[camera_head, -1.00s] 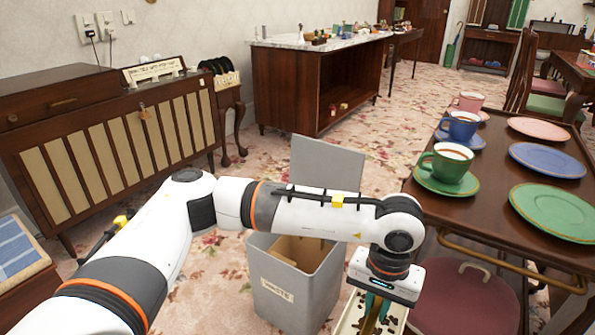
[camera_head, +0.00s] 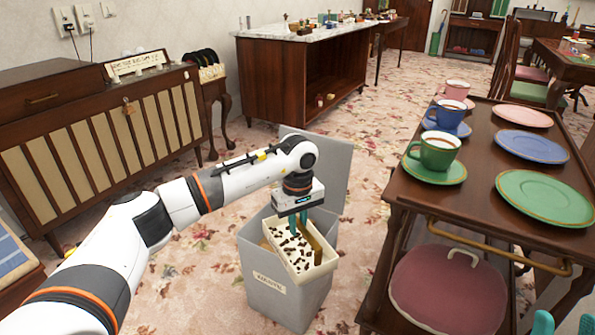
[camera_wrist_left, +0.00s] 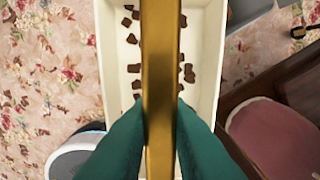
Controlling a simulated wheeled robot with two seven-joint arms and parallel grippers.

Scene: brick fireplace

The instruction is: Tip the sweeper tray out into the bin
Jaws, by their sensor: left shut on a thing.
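My left gripper (camera_head: 298,220) is shut on the gold handle (camera_wrist_left: 162,70) of the sweeper tray. The cream tray (camera_head: 308,270) holds scattered dark brown bits (camera_head: 290,243), which also show in the left wrist view (camera_wrist_left: 188,73). In the head view the tray overlaps the mouth of the grey bin (camera_head: 262,300), and it hides much of the opening. How far the tray is above the rim is hard to tell. The bin's lid (camera_head: 325,165) stands open behind. My right gripper (camera_head: 564,324) shows only teal fingertips, spread apart, at the bottom right edge.
A wooden trolley (camera_head: 470,190) with cups and plates stands right of the bin. A maroon cushion (camera_head: 447,290) lies on its lower level. A slatted cabinet (camera_head: 100,140) is at the left. Floral carpet (camera_head: 215,250) is clear left of the bin.

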